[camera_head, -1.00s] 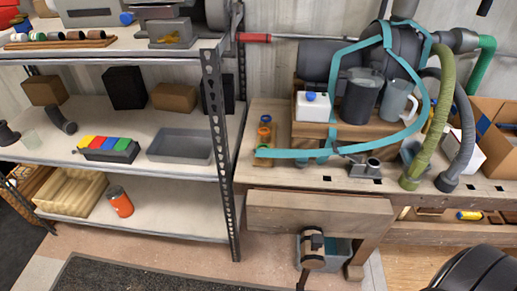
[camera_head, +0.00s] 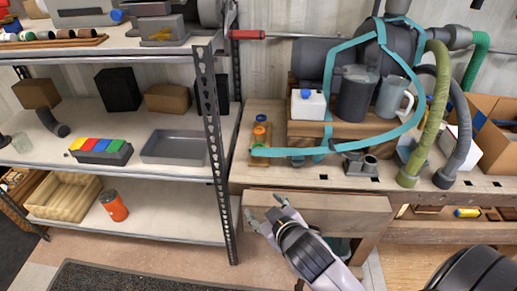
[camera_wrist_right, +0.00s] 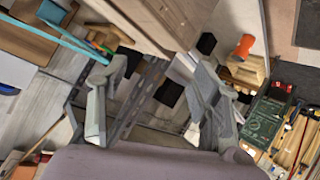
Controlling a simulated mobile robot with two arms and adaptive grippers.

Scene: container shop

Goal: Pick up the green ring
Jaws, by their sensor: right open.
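Several small coloured rings stand in a row on a narrow wooden board (camera_head: 257,159) at the workbench's left end. In the right wrist view small coloured items lie at the upper left, partly blurred, and I cannot tell which is the green ring. My right gripper (camera_head: 264,212) is open and empty in front of the bench's wooden front, below and apart from the rings. It also shows open in the right wrist view (camera_wrist_right: 150,85). My left gripper is not in view.
A teal hose (camera_head: 290,152) runs across the bench just right of the rings. A grey metal shelf post (camera_head: 215,150) stands close on their left. A white container (camera_head: 307,104) and a dark grey jug (camera_head: 356,95) stand behind. A grey tray (camera_head: 173,160) is on the shelf.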

